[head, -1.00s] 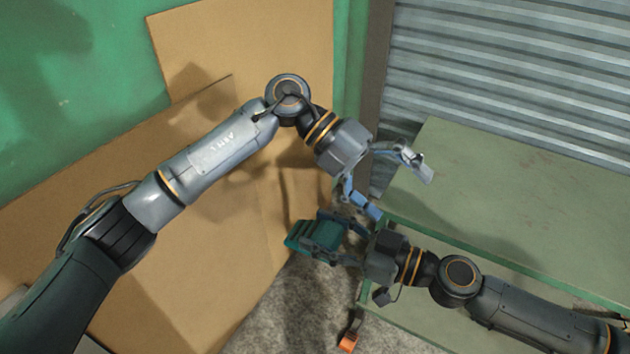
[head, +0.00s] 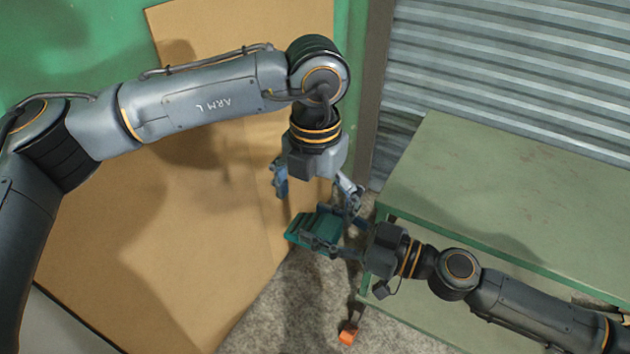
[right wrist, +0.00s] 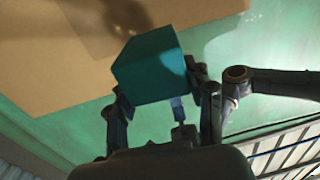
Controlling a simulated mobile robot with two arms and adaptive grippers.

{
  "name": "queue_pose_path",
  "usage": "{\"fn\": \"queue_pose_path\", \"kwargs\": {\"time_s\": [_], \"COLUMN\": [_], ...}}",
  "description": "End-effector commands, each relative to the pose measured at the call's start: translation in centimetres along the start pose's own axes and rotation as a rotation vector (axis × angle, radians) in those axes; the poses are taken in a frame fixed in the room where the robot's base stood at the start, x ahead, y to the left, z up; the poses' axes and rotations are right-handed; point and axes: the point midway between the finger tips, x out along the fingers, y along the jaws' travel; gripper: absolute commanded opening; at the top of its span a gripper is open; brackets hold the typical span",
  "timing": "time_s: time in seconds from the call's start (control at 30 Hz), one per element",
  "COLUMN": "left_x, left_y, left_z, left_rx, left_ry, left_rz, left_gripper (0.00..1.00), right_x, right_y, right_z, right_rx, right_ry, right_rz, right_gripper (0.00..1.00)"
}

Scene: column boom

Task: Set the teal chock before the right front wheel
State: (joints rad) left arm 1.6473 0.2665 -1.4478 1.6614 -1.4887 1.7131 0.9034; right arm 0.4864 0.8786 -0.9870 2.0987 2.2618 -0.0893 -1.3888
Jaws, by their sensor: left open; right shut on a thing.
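The teal chock (head: 313,231) is a ribbed block held off the floor near the middle of the head view. My right gripper (head: 335,231), coming in from the right, is shut on it. In the right wrist view the chock (right wrist: 148,68) sits between the right fingers, slightly tilted. My left gripper (head: 315,192) is open and points down just above the chock, its blue fingers spread to either side. Whether its right finger touches the chock or my right gripper I cannot tell. No wheel shows in either view.
A green bench (head: 510,190) with a lower shelf fills the right side. A corrugated shutter (head: 500,70) stands behind it. Tan boards (head: 150,250) lean on the green wall at left. An orange object (head: 348,333) is low by the bench leg. Grey floor (head: 285,305) shows below the chock.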

Motion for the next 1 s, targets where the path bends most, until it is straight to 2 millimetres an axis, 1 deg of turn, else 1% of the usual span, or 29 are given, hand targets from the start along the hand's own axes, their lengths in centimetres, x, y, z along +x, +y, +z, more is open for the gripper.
{"fn": "queue_pose_path", "kwargs": {"time_s": [0.03, 0.1, 0.2, 0.33, 0.5, 0.77, 0.87, 0.9, 0.97, 1.0], "left_x": [1.1, 2.4, 4.0, 5.4, 6.3, 6.3, 6.3, 6.3, 6.3, 6.3], "left_y": [0.0, 0.0, 0.0, 0.0, 0.0, 0.0, 0.0, 0.0, 0.0, -0.1], "left_z": [-0.1, -0.1, -0.1, 0.0, 0.0, 0.0, 0.0, 0.0, 0.0, 0.0], "left_rx": [0.0, -0.001, 0.0, 0.0, 0.0, 0.0, 0.0, 0.0, 0.0, 0.0], "left_ry": [0.003, 0.003, 0.002, 0.0, 0.0, -0.001, -0.001, -0.001, -0.001, -0.001], "left_rz": [-0.001, -0.001, -0.002, -0.002, -0.001, -0.001, -0.002, -0.002, -0.002, -0.002], "left_gripper": [1.0, 1.0, 1.0, 1.0, 1.0, 1.0, 0.82, 0.73, 0.61, 0.53], "right_x": [0.0, 0.0, 0.0, 0.0, 0.0, 0.0, 0.0, 0.0, 0.0, 0.0], "right_y": [0.0, 0.0, 0.0, 0.0, 0.0, 0.0, 0.0, 0.0, 0.0, 0.0], "right_z": [-0.1, -0.1, -0.1, -0.1, -0.1, -0.1, -0.1, -0.1, -0.1, -0.1], "right_rx": [0.0, 0.0, 0.0, 0.0, 0.0, 0.0, -0.001, -0.001, -0.001, -0.001], "right_ry": [0.001, 0.001, 0.001, 0.001, 0.001, 0.001, 0.001, 0.001, 0.001, 0.002], "right_rz": [0.0, 0.0, 0.0, 0.0, 0.0, 0.0, 0.0, 0.0, 0.0, 0.0], "right_gripper": [0.15, 0.15, 0.15, 0.15, 0.15, 0.15, 0.15, 0.15, 0.15, 0.15]}}
